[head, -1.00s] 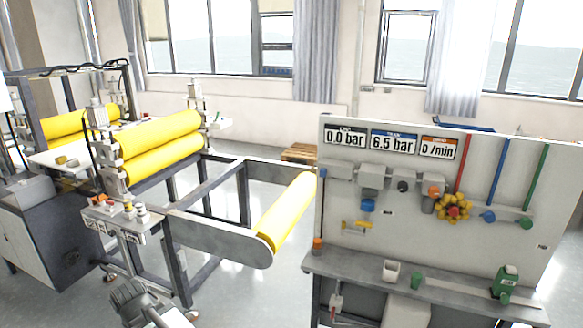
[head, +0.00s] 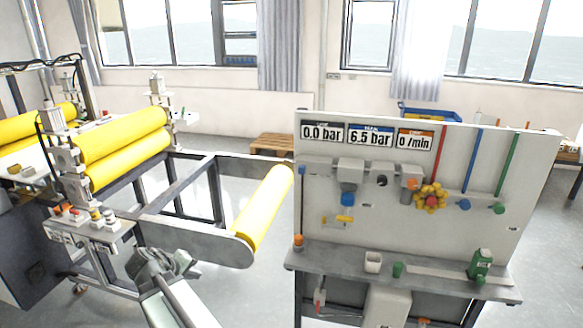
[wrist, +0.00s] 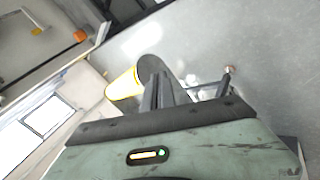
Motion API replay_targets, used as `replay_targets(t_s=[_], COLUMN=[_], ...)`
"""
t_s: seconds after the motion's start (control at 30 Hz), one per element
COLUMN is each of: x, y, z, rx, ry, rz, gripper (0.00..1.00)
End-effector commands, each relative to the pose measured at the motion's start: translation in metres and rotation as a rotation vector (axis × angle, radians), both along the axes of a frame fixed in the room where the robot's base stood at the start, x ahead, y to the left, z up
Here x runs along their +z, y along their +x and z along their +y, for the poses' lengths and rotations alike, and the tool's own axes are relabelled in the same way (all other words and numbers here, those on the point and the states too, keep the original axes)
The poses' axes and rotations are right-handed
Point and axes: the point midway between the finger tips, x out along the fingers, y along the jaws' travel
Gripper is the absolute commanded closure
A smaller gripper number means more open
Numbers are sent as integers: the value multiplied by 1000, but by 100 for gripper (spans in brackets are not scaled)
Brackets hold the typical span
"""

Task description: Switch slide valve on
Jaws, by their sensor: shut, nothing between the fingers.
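A grey upright panel (head: 400,225) stands to the right in the head view. It carries a row of grey pneumatic units (head: 350,172), a blue knob (head: 347,198), a yellow handle (head: 343,219) and a yellow handwheel (head: 431,197). Which part is the slide valve I cannot tell for sure. My gripper (head: 172,264) is low and left of the panel, in front of the roller machine, and apart from both. In the wrist view my gripper (wrist: 160,88) has its fingers together and empty.
The roller machine with yellow rollers (head: 263,210) stands left of the panel. A bench ledge (head: 335,258) below the panel holds a white cup (head: 373,262) and a green device (head: 480,264). Three displays (head: 371,136) read 0.0 bar, 6.5 bar and 0 /min. A pallet (head: 272,144) lies behind.

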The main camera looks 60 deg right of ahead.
Motion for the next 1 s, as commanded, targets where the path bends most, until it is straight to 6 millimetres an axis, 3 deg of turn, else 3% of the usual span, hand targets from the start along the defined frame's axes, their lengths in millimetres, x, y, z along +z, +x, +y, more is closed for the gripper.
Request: replay_targets(t_s=[0.03,0.1,0.2,0.3,0.4,0.5,0.83,1.0], x=[35,80,141,187,213,222,221,221], y=[-9,-25,-49,-70,-82,-85,-84,-82], z=[-57,-125,-199,-246,-269,-276,-279,-302], rx=[-25,-35,-27,-3,20,32,32,30], ry=[-135,-330,-574,-753,-854,-892,-893,-892], rz=[-4,11,67,142,200,224,224,224], gripper=[100,100,100,100,100,100,100,100])
